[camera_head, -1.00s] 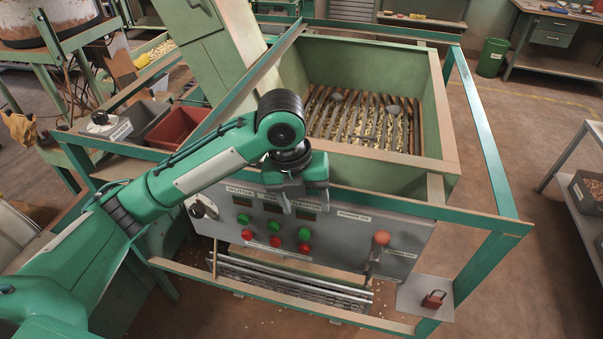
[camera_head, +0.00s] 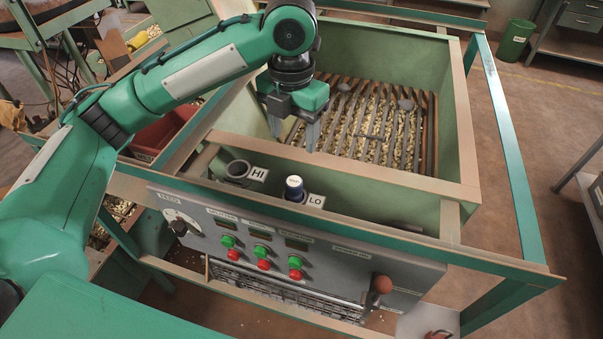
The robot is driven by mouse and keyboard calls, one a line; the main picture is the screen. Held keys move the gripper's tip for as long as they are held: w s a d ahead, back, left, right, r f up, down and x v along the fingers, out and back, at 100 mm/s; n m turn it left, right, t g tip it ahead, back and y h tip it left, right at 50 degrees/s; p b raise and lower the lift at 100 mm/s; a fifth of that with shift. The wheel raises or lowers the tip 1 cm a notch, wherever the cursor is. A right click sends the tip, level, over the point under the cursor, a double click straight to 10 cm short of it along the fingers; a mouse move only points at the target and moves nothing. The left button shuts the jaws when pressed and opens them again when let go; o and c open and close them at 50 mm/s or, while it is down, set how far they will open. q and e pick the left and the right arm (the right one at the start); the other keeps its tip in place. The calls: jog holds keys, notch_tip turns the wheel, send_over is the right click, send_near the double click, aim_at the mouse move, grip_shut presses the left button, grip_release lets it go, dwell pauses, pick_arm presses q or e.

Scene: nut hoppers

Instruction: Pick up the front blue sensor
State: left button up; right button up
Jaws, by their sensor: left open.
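One blue sensor (camera_head: 294,187) with a pale top stands upright in the holder beside the LO label, on the ledge at the front of the hopper. The holder (camera_head: 238,171) beside the HI label has a dark opening and looks empty. My left gripper (camera_head: 293,130) is open and empty, with its fingers pointing down. In the picture it is above and behind the blue sensor, over the front left of the hopper, apart from the sensor. My right gripper is not in view.
The green hopper (camera_head: 462,130) holds slatted bars over nuts, with two grey rounded pieces on the bars. A green frame rail (camera_head: 505,150) surrounds it. The control panel (camera_head: 330,265) with buttons and an orange-knobbed lever lies in front. A red bin stands left.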

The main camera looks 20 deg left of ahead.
pick_arm(q)
jog(key=f, duration=0.2)
jog(key=p, duration=0.2)
send_over(293, 181)
notch_tip(293, 181, down, 5)
jog(key=shift+w+f, duration=0.1)
jog(key=shift+f, duration=0.05)
jog(key=shift+w+f, duration=0.15)
jog(key=shift+f, duration=0.25)
jog(key=shift+s+f+p, duration=0.25)
jog(key=shift+f+p, duration=0.5)
jog(key=shift+f, duration=0.2)
notch_tip(293, 181, down, 2)
jog(key=shift+s+f+p, duration=0.1)
jog(key=shift+f+p, duration=0.15)
jog(key=shift+p, duration=0.2)
jog(key=shift+f, duration=0.55)
jog(key=c, duration=1.1)
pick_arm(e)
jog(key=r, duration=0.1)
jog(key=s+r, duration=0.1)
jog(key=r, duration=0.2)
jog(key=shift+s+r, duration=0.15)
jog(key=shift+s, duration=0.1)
